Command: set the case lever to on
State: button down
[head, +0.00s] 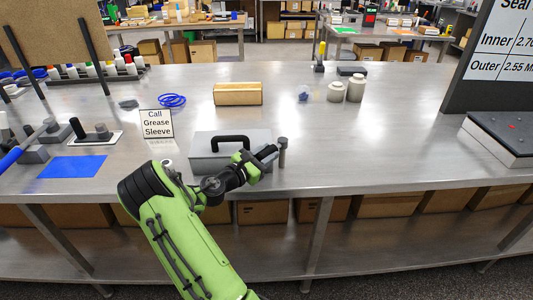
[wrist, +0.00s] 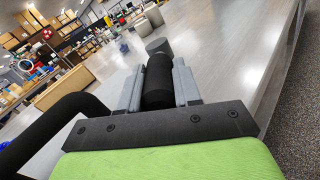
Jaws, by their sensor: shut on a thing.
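The grey case (head: 205,150) with a black arched handle (head: 231,141) stands near the front edge of the metal table. My gripper (head: 268,153) is at the case's right end, reaching in from the left. In the wrist view my gripper (wrist: 158,85) has its two grey fingers closed on either side of a black cylindrical grip (wrist: 158,78), which looks like the case lever. In the head view the fingers hide most of that grip. A grey upright post (head: 283,153) stands just beyond the fingertips. Which lever position is on cannot be read.
A wooden block (head: 237,94), white jars (head: 355,89) and a blue coil (head: 172,100) are farther back.

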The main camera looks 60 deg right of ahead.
jog(key=c, duration=0.8)
grip_release()
jog(key=p+v, duration=0.1)
jog(key=v, duration=1.4)
jog(key=shift+w+a, duration=0.15)
jog(key=shift+a, duration=0.25)
jog(key=shift+c, duration=0.2)
